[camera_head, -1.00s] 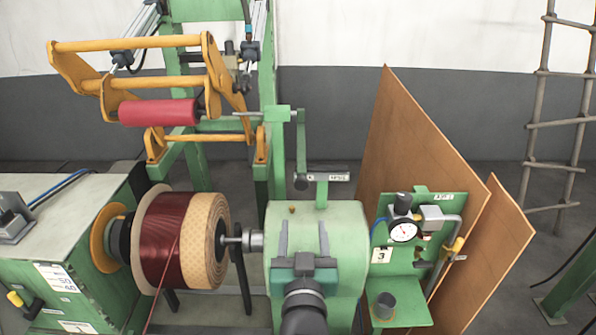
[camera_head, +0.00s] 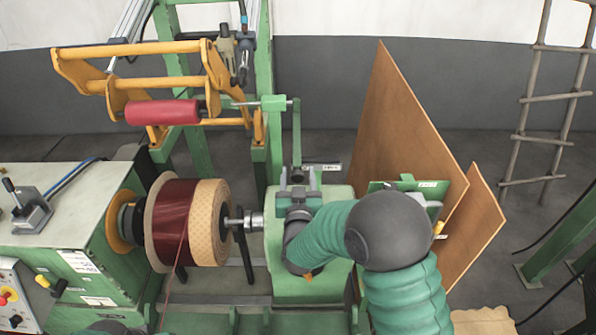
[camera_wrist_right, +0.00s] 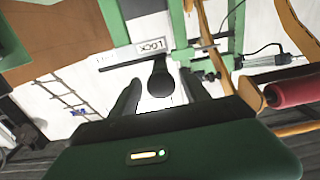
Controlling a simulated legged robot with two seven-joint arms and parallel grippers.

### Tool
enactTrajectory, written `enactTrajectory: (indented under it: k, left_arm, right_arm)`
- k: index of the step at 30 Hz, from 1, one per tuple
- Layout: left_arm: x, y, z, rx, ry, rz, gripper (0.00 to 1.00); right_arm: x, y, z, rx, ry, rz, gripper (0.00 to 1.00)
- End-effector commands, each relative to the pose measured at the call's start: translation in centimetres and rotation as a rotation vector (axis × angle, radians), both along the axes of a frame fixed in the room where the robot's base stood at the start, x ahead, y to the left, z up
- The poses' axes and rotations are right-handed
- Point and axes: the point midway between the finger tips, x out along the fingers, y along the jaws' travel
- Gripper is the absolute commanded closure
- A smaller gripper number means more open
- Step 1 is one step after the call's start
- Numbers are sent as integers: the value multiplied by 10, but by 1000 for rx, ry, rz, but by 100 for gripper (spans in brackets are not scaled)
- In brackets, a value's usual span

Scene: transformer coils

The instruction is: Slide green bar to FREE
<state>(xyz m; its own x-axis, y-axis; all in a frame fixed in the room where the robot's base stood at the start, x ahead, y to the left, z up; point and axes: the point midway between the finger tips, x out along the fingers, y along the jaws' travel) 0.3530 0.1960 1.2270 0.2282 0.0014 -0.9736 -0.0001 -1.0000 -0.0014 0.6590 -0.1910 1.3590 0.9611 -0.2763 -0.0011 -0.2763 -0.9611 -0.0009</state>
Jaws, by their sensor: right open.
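The green bar (camera_head: 297,130) hangs down from a green block on the frame, behind the rounded green housing (camera_head: 335,200). Its lower end is hidden behind my right gripper (camera_head: 299,178) in the head view. In the right wrist view a dark round knob (camera_wrist_right: 158,77) shows between the two spread fingers of my right gripper (camera_wrist_right: 158,95). The gripper is open; I cannot tell whether a finger touches the knob. A white sign reading LOCK (camera_wrist_right: 150,48) appears upside down beyond the knob. The same small sign (camera_head: 325,167) shows edge-on in the head view.
A coil (camera_head: 187,222) sits on the spindle left of the housing. A red roller (camera_head: 162,112) hangs in an orange frame (camera_head: 135,48). Brown boards (camera_head: 405,135) stand at the right. My right arm covers most of the gauge panel (camera_head: 428,190).

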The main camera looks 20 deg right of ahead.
Motion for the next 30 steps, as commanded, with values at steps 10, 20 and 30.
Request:
enactTrajectory:
  k: [10,20,30]
  left_arm:
    - [0,0,-1,0,0,0,60]
    - [0,0,-1,0,0,0,60]
    - [0,0,0,0,0,0,60]
  right_arm:
    - [-1,0,0,0,-1,0,64]
    - [0,0,0,0,-1,0,100]
    - [0,0,0,0,0,0,100]
